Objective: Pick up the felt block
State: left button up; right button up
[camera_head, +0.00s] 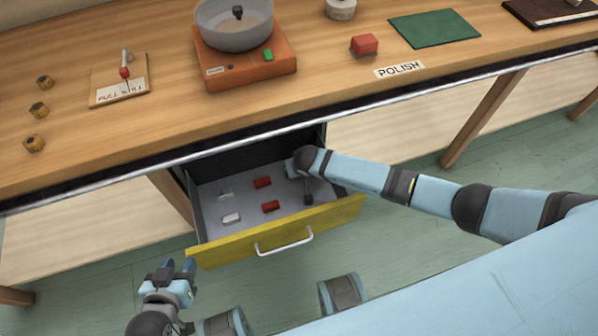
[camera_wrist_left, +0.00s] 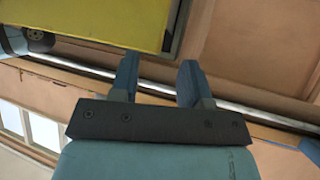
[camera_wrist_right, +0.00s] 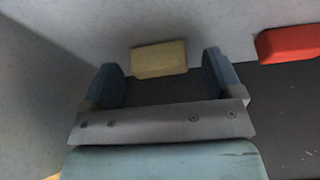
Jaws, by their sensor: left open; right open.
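The open drawer (camera_head: 213,252) has a yellow front and a grey inside with small red blocks (camera_head: 263,182) and pale blocks (camera_head: 231,217). A red block with a dark underside (camera_head: 364,44) lies on the bench by the POLISH label. I cannot tell for sure which block is the felt one. My right gripper (camera_wrist_right: 161,62) is open inside the drawer, a cream block (camera_wrist_right: 160,59) showing between its fingers, not gripped; a red block (camera_wrist_right: 287,43) lies to its right. In the head view my arm hides its fingertips. My left gripper (camera_head: 180,265) is open and empty, in front of the drawer's left side.
A dark small item (camera_head: 308,199) lies in the drawer. The bench holds an orange device with a grey bowl (camera_head: 235,35), a card with a lever (camera_head: 120,90), a green mat (camera_head: 434,28) and several small brass pieces (camera_head: 39,110).

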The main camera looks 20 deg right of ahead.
jog(key=shift+c, duration=0.2)
jog(key=c, duration=0.9)
jog(key=shift+c, duration=0.3)
